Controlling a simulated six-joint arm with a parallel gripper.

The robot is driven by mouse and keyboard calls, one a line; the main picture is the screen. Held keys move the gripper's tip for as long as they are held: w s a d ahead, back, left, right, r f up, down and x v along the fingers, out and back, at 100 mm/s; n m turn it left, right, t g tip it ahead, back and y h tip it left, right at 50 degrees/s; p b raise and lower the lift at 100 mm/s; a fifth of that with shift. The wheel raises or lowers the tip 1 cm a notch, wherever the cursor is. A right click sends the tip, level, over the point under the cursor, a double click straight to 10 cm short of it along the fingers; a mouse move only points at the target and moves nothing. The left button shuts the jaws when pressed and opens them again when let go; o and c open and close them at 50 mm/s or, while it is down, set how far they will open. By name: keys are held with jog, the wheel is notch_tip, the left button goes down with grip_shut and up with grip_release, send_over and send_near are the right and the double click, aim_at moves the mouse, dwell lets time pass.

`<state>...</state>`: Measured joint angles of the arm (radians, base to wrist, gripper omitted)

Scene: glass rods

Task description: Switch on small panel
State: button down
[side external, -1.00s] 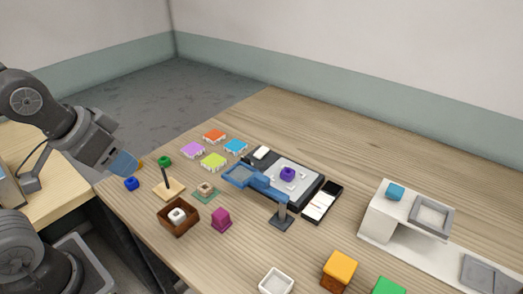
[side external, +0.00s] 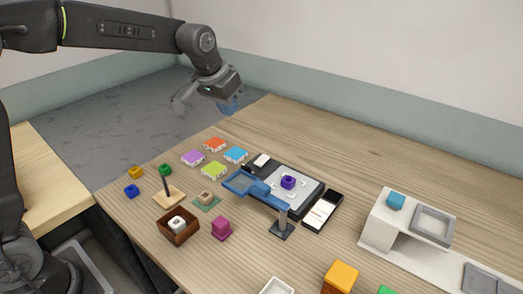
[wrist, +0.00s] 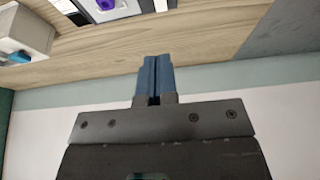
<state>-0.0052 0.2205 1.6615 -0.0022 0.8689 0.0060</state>
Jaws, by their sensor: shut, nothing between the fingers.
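A small black-and-white panel (side external: 322,211) lies flat at the right end of a larger black board. The black board (side external: 315,197) carries a grey plate (side external: 273,183) with a purple ring-like block (side external: 288,182) on it and a white piece (side external: 262,160) at its left end. I cannot tell whether the small panel is on or off. My gripper (side external: 230,107) is high beyond the table's far left edge, well away from the panel. Its blue fingers (wrist: 155,60) are together and empty in the wrist view, where the purple block (wrist: 105,4) shows at the top edge.
A blue magnifier-like stand (side external: 258,188) leans over the board's near side. Coloured tiles (side external: 213,145), a peg stand (side external: 169,194), a brown box (side external: 178,228) and small cubes lie left. A white shelf (side external: 380,225) stands right. The back of the table is clear.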

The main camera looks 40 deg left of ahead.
send_over(260, 159)
jog(key=s, duration=0.4)
notch_tip(260, 159, down, 7)
jog(key=shift+w+r, duration=0.15)
jog(key=shift+w, duration=0.1)
jog(key=x, duration=0.9)
jog(key=s+x, duration=0.1)
jog(key=x, duration=0.4)
jog(key=shift+f, duration=0.2)
jog(key=shift+f, duration=0.1)
jog(key=shift+w+f, duration=0.15)
jog(key=shift+f, duration=0.35)
jog(key=shift+s+g, duration=0.3)
jog(key=shift+s, duration=0.65)
